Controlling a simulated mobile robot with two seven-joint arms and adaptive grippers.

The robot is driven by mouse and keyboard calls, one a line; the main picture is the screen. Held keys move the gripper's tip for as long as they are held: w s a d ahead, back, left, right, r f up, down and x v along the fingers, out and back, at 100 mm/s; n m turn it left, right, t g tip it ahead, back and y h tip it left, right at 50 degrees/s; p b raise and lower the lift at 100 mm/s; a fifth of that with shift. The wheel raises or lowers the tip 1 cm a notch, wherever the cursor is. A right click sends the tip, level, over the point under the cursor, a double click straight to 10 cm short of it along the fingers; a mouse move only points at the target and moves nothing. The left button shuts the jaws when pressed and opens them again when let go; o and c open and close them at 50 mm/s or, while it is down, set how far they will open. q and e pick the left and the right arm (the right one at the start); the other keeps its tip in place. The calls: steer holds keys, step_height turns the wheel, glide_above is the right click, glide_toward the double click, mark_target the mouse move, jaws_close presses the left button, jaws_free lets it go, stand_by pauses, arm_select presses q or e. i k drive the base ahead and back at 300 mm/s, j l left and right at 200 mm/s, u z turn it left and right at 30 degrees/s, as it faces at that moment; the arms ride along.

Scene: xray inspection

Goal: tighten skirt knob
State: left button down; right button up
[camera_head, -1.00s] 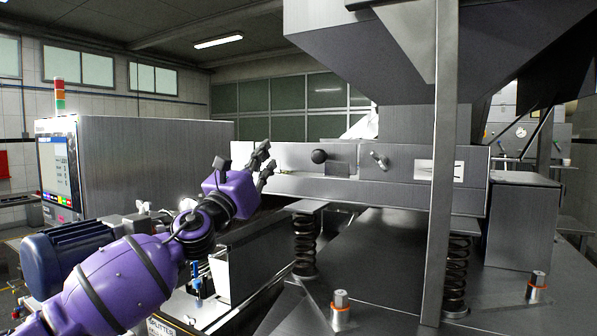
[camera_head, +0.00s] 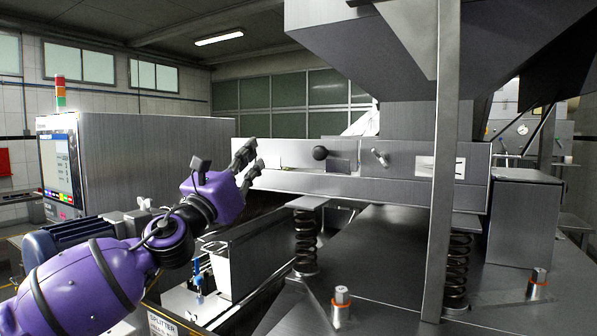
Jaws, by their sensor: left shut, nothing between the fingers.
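A round black knob (camera_head: 320,153) sits on the side of the grey metal trough (camera_head: 370,188) in the middle of the head view. It looks like the skirt knob. A small silver lever (camera_head: 380,158) is to its right on the same side wall. My left gripper (camera_head: 252,163) is at the left end of the trough, to the left of the knob and apart from it. Whether the fingers touch the trough I cannot tell. My right gripper is not in view.
A vertical metal post (camera_head: 440,170) stands in front of the trough on the right. Coil springs (camera_head: 306,243) carry the trough. A large cabinet with a screen (camera_head: 60,165) is at the left. A hopper (camera_head: 410,50) hangs above.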

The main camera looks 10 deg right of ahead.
mark_target(382, 157)
steer(key=k+j, duration=0.8)
steer(key=j, duration=0.1)
